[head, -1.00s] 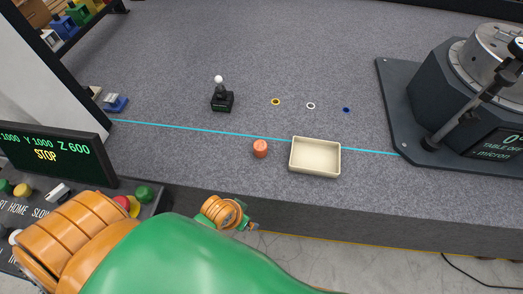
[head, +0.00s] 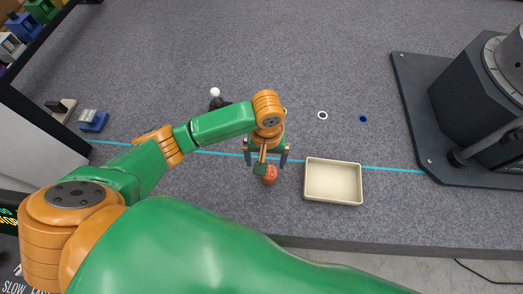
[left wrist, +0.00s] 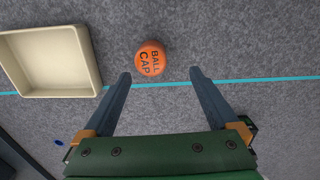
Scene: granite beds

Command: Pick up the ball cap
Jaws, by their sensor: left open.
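The ball cap is a small orange-red round piece (head: 270,176) on the granite surface, just left of the cream tray. In the left wrist view the ball cap (left wrist: 150,58), with dark lettering "BALL CAP", lies a little beyond the fingertips, roughly between their lines. My left gripper (head: 266,160) is open and empty, reaching over the granite beside the cap. In the left wrist view my left gripper (left wrist: 160,75) shows its two fingers spread apart. My right gripper is not in view.
The cream tray (head: 333,203) is close on the cap's right. A white ring (head: 322,115) and a blue ring (head: 363,119) lie behind it. A white-topped dark stand (head: 215,92) is partly hidden by my arm. A large dark machine (head: 470,100) stands at right.

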